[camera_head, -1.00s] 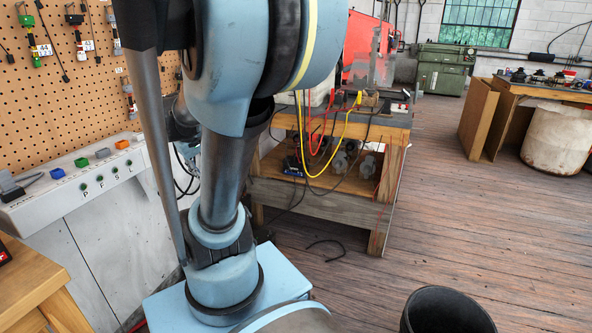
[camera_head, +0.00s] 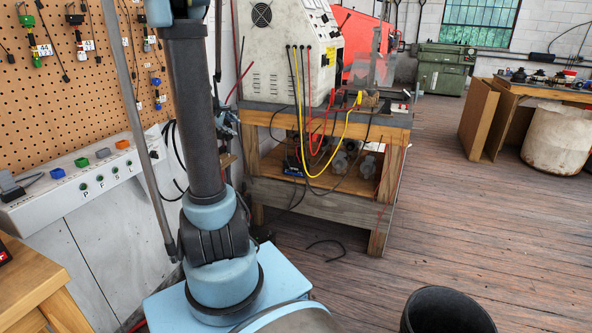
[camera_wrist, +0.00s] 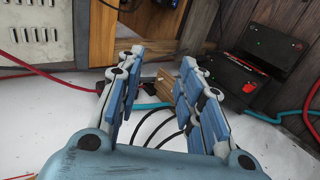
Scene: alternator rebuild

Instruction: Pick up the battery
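In the wrist view, my gripper (camera_wrist: 158,65) is open, with its two blue-padded fingers spread and nothing held between them. A black box-shaped thing with red on it (camera_wrist: 270,48), which looks like the battery, is at the upper right, beyond and to the right of the right finger. It stands apart from the fingers, near a dark wooden wall. I cannot tell for certain that it is the battery. In the head view, my arm fills the left middle and my gripper is out of sight.
A white machine with red and yellow cables (camera_head: 285,60) stands on a wooden bench (camera_head: 320,200). A pegboard (camera_head: 85,75) is at the left. A black bin (camera_head: 445,312) stands at the bottom right. The wooden floor at right is open. Red and teal cables cross the wrist view.

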